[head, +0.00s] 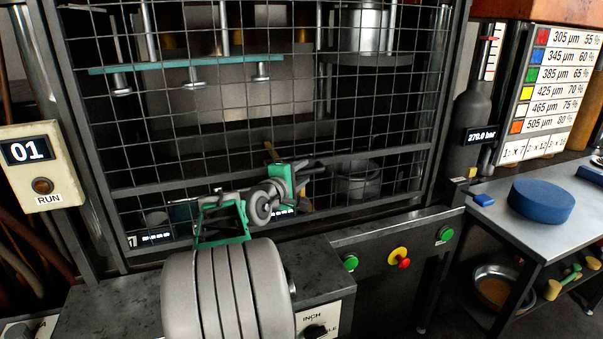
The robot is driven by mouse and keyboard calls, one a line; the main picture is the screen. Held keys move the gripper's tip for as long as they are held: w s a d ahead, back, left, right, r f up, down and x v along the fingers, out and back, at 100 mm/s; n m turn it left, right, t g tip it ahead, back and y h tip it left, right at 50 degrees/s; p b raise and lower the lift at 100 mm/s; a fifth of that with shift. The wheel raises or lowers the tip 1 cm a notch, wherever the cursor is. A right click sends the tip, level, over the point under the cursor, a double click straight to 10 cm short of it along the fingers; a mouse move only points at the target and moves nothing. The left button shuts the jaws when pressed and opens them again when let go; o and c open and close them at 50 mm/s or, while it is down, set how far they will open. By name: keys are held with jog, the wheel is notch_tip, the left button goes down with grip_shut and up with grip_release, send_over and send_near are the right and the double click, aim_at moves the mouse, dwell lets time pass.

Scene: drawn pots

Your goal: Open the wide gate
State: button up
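The wide gate (240,110) is a dark-framed wire mesh panel across the front of the press. It looks closed, with its lower rail just above the grey front bench. My arm reaches up from the bottom of the head view, grey with green parts. My gripper (302,181) is in front of the lower middle of the mesh. Its fingers are small and dark against the mesh, so I cannot tell whether they are open or touch the gate. No handle shows clearly; my arm hides part of the lower rail.
Behind the mesh are a metal pot (357,180) and a pale blue bar (185,67). Green buttons and a red-yellow knob (400,257) are on the front panel. A control box (43,170) reading 01 is at left. A side table (500,215) with a blue disc (541,200) stands at right.

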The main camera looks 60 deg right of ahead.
grip_shut()
dwell(1.3)
